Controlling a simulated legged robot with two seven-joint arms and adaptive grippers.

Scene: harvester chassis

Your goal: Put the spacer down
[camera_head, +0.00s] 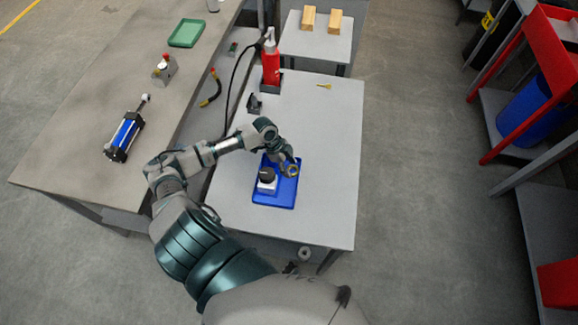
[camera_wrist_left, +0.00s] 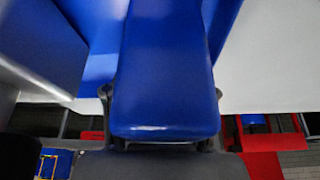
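My left gripper (camera_head: 289,168) is low over the right part of a blue tray (camera_head: 275,199) on the grey table in the head view. A small ring-like shape with a brownish tint shows at its fingertips. I cannot tell whether this is the spacer, or whether the fingers are closed on it. A white block with a black round top (camera_head: 267,180) stands on the tray, left of the gripper. In the left wrist view a smooth blue slab (camera_wrist_left: 168,70) fills the middle and hides the fingertips. My right gripper is not in view.
A red bottle (camera_head: 271,62) and a dark bracket (camera_head: 254,104) stand at the table's (camera_head: 325,130) back left. A blue cylinder (camera_head: 126,134) and a green tray (camera_head: 187,33) lie on the left bench. The table right of the blue tray is clear.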

